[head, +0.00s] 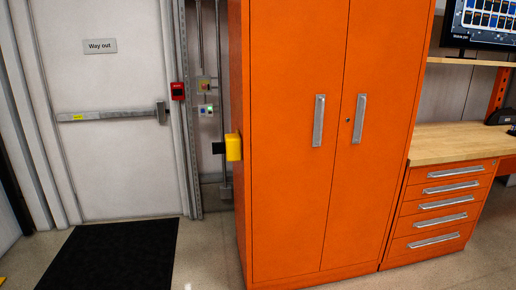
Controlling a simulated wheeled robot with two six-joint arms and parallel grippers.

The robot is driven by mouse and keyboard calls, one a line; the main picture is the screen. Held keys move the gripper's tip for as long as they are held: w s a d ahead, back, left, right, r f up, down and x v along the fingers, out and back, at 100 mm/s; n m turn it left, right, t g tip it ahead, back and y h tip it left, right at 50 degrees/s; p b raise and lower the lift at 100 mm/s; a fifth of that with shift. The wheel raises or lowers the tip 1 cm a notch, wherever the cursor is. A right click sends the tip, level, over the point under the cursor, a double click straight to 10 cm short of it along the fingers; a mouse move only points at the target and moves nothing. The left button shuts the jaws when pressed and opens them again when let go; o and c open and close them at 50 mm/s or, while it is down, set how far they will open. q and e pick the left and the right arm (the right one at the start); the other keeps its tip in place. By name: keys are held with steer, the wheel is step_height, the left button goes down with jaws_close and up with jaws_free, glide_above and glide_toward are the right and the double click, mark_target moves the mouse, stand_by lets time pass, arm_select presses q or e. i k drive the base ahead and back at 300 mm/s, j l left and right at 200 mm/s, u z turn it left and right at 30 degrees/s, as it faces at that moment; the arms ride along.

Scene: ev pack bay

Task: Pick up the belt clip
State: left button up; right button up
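I do not see anything I can name for sure as the belt clip. A small yellow holder (233,147) with a black part beside it sits on the left side of the orange cabinet; I cannot tell what it is. Neither of my grippers is in the head view.
A tall orange cabinet (290,200) with two shut doors stands in the middle. Right of it is a wooden-topped bench (462,143) with orange drawers (440,214). A white door (110,170) marked "Way out" is at the left, with a black mat (112,255) before it.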

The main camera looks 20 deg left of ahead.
mark_target(218, 147)
steer(key=i+u, duration=0.1)
steer(key=i, duration=0.5)
steer(key=i+l+u, duration=0.1)
steer(key=i, duration=0.5)
steer(key=i+l+u, duration=0.1)
steer(key=i, duration=0.45)
